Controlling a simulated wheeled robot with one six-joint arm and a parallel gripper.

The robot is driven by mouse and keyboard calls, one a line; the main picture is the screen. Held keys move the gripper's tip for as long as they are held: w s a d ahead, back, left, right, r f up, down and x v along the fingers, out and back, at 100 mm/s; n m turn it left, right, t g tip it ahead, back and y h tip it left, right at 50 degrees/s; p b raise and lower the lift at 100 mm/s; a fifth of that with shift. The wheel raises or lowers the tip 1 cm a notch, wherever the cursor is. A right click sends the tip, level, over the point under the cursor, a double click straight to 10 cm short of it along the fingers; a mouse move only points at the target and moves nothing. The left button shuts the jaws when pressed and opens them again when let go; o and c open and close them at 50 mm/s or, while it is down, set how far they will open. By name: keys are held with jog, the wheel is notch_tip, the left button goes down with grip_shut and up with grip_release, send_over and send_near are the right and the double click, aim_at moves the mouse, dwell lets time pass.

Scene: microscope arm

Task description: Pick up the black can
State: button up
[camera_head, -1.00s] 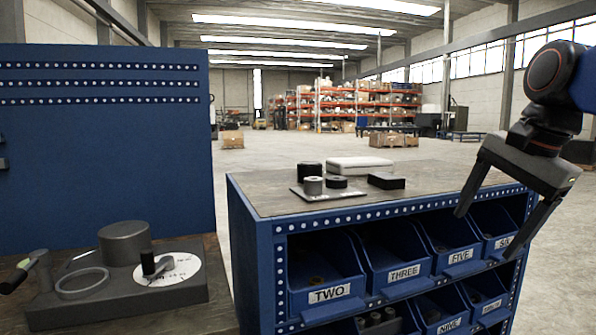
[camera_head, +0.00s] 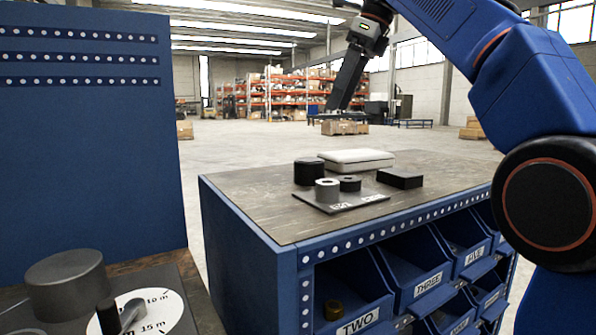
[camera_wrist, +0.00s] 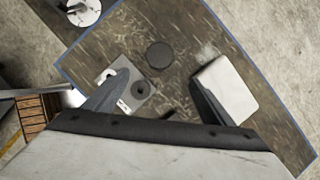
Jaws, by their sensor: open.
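The black can (camera_head: 308,171) is a short dark cylinder standing upright on the blue cabinet's worn top (camera_head: 262,205), behind a small plate. In the wrist view the black can (camera_wrist: 159,55) shows from above as a dark disc, just beyond and between the fingertips. My gripper (camera_head: 346,92) is raised above the cabinet, apart from the can. In the wrist view my gripper (camera_wrist: 160,80) has its fingers spread, with nothing held between them.
A plate (camera_head: 345,204) holds a grey cylinder (camera_head: 327,190) and a black ring (camera_head: 350,183) beside the can. A white case (camera_head: 357,160) and a black block (camera_head: 400,178) lie to the right. Labelled blue bins (camera_head: 355,290) fill the cabinet's front.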

aim_at(313, 160)
jog(key=x, duration=1.7)
jog(key=shift+a, duration=0.2)
jog(key=shift+c, duration=0.7)
jog(key=c, duration=1.2)
